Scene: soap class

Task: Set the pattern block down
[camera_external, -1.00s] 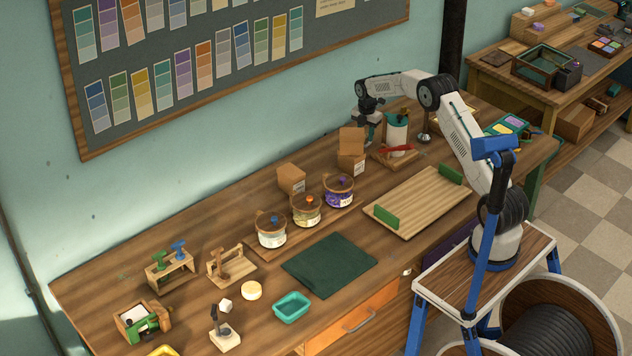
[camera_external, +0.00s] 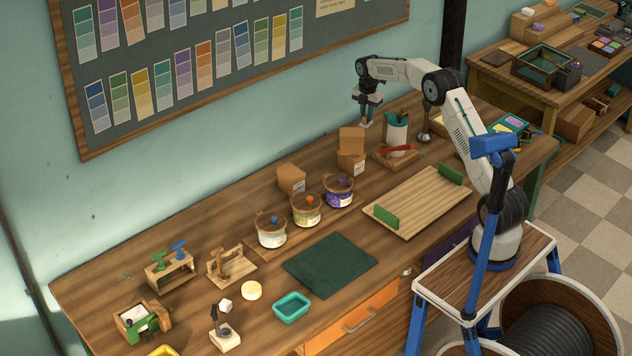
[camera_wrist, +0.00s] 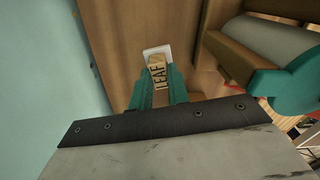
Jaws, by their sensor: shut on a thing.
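The pattern block (camera_wrist: 158,73) shows in the wrist view as a pale wooden piece marked LEAF, with a white end beyond it. My gripper (camera_wrist: 157,84) has its two green fingers shut on it. In the external view my gripper (camera_external: 366,118) points down near the wall at the far end of the bench, left of the roll stand and behind the cardboard boxes. The block cannot be made out there. Bare brown wood shows around the block in the wrist view; I cannot tell how high above it the block is.
The roll stand (camera_external: 397,130) is close on the right of my gripper; its roll (camera_wrist: 262,45) fills the wrist view's right side. Stacked cardboard boxes (camera_external: 351,150) stand in front. A wooden tray with green handles (camera_external: 422,203) and a dark green mat (camera_external: 329,264) lie nearer.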

